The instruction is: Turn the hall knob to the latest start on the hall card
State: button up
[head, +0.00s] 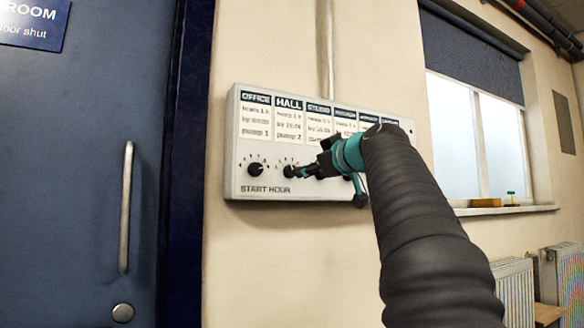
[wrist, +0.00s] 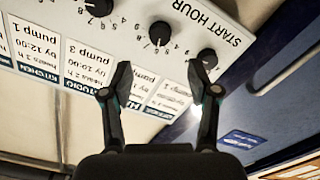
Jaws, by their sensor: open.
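The hall card (head: 289,120) is second from the left on the white control panel (head: 395,185). Its heading is clear, but its small lines are too blurred to read surely. The black hall knob (head: 288,171) sits below it, with numbers around it. In the wrist view the panel is upside down and the hall knob (wrist: 160,34) lies beyond the fingertips, roughly centred between them. Its pointer direction is unclear. My gripper (head: 308,171) is open and empty just right of the hall knob in the head view; it also shows in the wrist view (wrist: 160,82).
The office knob (head: 255,169) is close on the left; in the wrist view it (wrist: 208,58) is near one fingertip. Another knob (wrist: 98,7) is on the other side. A blue door (head: 75,180) with a long handle (head: 126,207) stands left. A windowsill (head: 505,210) is right.

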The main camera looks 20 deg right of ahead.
aim_at(292, 170)
jog(key=w+p, duration=0.2)
jog(key=w, duration=0.7)
jog(key=shift+a+p, duration=0.15)
jog(key=shift+p, duration=0.2)
jog(key=c, duration=1.1)
jog(key=shift+c, duration=0.2)
jog(key=shift+m, duration=0.3)
jog(key=shift+d+m+p, duration=0.2)
jog(key=shift+m+p, duration=2.2)
jog(key=shift+m, duration=6.4)
